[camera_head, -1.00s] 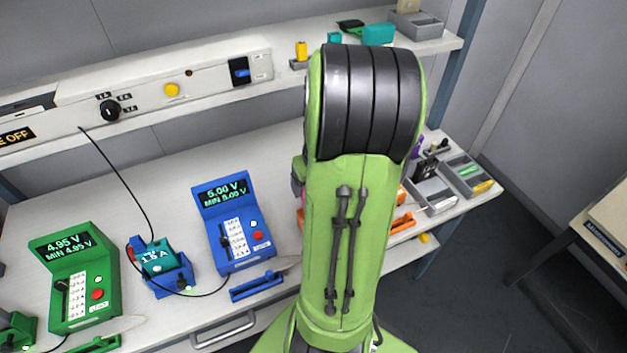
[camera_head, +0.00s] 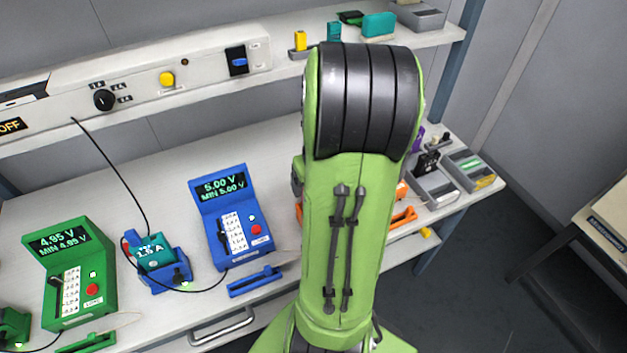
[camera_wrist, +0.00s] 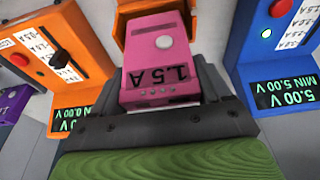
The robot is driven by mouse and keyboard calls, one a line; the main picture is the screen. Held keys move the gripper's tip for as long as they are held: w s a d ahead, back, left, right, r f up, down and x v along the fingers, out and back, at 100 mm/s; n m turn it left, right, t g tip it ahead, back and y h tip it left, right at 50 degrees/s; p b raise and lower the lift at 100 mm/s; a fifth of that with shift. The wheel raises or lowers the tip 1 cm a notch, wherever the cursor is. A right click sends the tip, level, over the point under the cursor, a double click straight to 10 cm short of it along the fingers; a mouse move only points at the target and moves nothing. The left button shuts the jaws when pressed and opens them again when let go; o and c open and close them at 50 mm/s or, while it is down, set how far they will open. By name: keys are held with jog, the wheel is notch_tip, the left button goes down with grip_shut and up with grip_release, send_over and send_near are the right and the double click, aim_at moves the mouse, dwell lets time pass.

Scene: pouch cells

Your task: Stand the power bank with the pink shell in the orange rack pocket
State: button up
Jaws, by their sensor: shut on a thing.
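The pink power bank (camera_wrist: 158,52) has a "1.5 A" label that reads upside down in the wrist view. My gripper (camera_wrist: 160,108) is shut on it, with dark fingers at its near end. The orange rack pocket (camera_wrist: 128,10) shows just beyond the bank's far end, on its top and sides. I cannot tell whether the bank is in the pocket or only in front of it. In the head view my green arm hides the gripper, the pink bank and most of the orange station; orange parts (camera_head: 403,216) show at its right edge.
An orange tester (camera_wrist: 62,50) stands left of the bank, and a blue tester (camera_wrist: 275,60) right of it, both close to my gripper. In the head view a green tester (camera_head: 72,270) and a blue rack with a teal bank (camera_head: 152,252) stand left. Grey trays (camera_head: 436,190) stand right.

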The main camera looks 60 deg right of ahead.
jog(key=shift+f+b, duration=0.6)
jog(key=shift+f, duration=0.1)
jog(key=o, duration=1)
jog(key=shift+o, duration=0.2)
jog(key=p+v, duration=0.5)
jog(key=v, duration=1)
jog(key=shift+s+r, duration=0.2)
jog(key=shift+r, duration=0.15)
jog(key=shift+a, duration=0.15)
